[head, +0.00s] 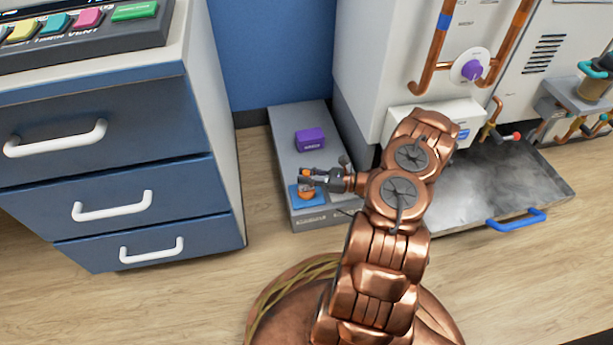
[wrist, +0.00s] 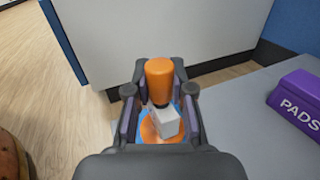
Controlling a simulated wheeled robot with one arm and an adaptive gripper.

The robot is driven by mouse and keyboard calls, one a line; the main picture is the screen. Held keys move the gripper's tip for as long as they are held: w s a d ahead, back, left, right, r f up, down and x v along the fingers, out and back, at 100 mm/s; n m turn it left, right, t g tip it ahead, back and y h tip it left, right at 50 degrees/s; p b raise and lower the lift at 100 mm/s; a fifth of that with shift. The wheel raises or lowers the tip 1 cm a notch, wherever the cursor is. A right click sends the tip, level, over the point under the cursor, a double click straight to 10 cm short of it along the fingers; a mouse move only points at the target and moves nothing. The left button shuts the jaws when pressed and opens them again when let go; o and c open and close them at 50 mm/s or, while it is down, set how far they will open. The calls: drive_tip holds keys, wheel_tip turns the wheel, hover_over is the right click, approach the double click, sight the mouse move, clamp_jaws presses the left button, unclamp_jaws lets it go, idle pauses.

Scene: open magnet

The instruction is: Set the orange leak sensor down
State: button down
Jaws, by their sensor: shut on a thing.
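The orange leak sensor (wrist: 159,82) shows in the wrist view as an orange cylinder with a white block below it, between the fingers of my gripper (wrist: 158,108). My gripper is shut on it. Behind the block lies an orange round patch (wrist: 149,131) on blue. In the head view my gripper (head: 312,179) is over the front of a low grey platform, at a blue square pad (head: 318,196) with orange on it. The fingers partly hide the sensor there, and I cannot tell whether it touches the pad.
The grey platform (head: 292,160) carries a purple PADS box (head: 310,139), also in the wrist view (wrist: 298,101). A blue drawer cabinet (head: 105,160) stands left. A white machine (head: 385,60) and a metal tray with a blue handle (head: 516,219) are right.

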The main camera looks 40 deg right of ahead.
drive_tip(key=c, duration=1)
unclamp_jaws()
drive_tip(key=shift+s+d+r, duration=0.2)
drive_tip(key=shift+d, duration=0.05)
drive_tip(key=p+v, duration=0.5)
drive_tip(key=v, duration=0.6)
drive_tip(key=shift+s, duration=0.1)
drive_tip(key=shift+s+d, duration=0.1)
drive_tip(key=shift+f, duration=0.1)
